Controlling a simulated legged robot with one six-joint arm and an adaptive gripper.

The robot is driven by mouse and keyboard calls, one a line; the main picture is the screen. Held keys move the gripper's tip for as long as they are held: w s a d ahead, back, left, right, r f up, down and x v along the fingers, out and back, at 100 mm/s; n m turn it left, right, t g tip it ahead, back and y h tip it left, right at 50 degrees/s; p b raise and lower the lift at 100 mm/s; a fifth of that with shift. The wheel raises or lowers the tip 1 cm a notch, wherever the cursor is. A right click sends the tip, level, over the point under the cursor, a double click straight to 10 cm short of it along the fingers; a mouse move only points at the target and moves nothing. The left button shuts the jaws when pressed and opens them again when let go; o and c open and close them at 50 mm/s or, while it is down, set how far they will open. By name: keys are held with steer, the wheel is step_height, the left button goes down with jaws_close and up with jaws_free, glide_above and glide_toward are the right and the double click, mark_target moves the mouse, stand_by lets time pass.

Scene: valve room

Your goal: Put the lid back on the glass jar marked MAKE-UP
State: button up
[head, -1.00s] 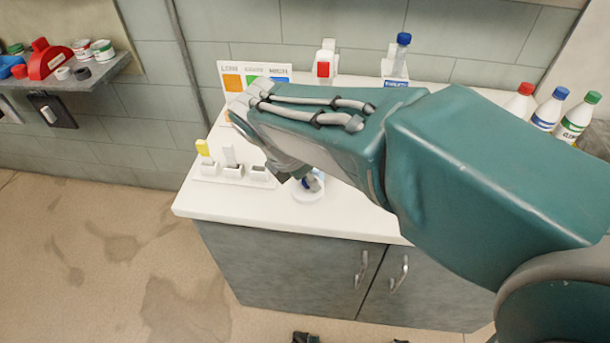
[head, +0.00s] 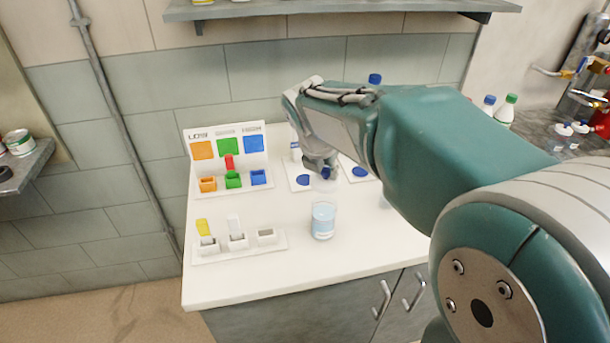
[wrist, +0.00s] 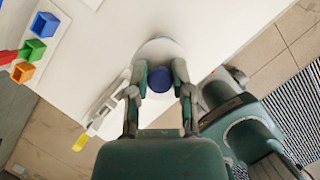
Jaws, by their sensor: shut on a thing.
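A clear glass jar (head: 323,220) with pale blue contents stands upright on the white counter in the head view. I cannot read any marking on it. My gripper (head: 325,170) appears above and behind the jar, and its fingers are partly hidden by my arm. In the wrist view my gripper (wrist: 160,82) is shut on a round blue knob (wrist: 160,79). A pale round shape (wrist: 160,50) shows around the knob, apparently the lid; its edge blends with the counter. I cannot tell the gap between lid and jar.
A white rack (head: 240,245) with yellow and white pieces stands left of the jar. Behind it are colored bins (head: 233,180) and a sign board (head: 228,143). Cards with blue spots lie behind the jar. The counter (head: 260,280) is clear in front, down to its edge.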

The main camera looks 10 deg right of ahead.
steer(key=shift+d+f, duration=0.35)
steer(key=shift+f, duration=0.2)
steer(key=shift+d+f, duration=0.3)
steer(key=shift+f, duration=0.25)
steer(key=a+f, duration=0.2)
steer(key=shift+f, duration=0.6)
steer(key=shift+s+d+f, duration=0.1)
steer(key=shift+d+f, duration=0.15)
steer(key=shift+d, duration=0.5)
steer(key=shift+a, duration=0.25)
steer(key=shift+f, duration=0.2)
stand_by(0.5)
